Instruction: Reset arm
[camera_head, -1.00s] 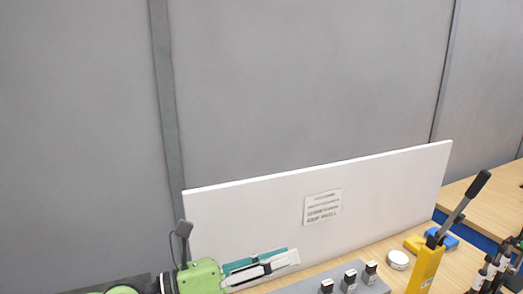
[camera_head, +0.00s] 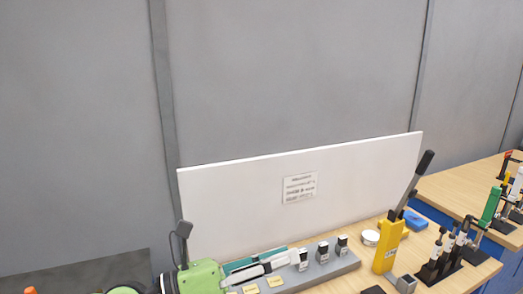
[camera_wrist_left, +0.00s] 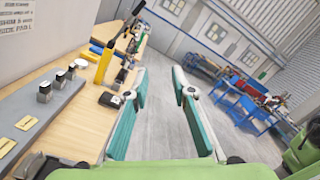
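My left gripper (camera_head: 290,256) comes in low from the left in the head view, its teal and white fingers pointing right, in front of a white board. In the left wrist view my left gripper (camera_wrist_left: 160,80) has its two teal fingers well apart, with only floor between them. It is open and empty. The bench with the grey switch panel (camera_wrist_left: 45,112) lies left of the fingers in that view. My right gripper is in neither view.
The white board (camera_head: 225,215) stands upright at the back of the bench. A yellow lever (camera_head: 385,248), a white disc (camera_head: 371,238) and a blue block (camera_head: 414,220) stand on the right. A second bench (camera_head: 450,192) lies farther right. Open floor (camera_wrist_left: 165,112) shows in the wrist view.

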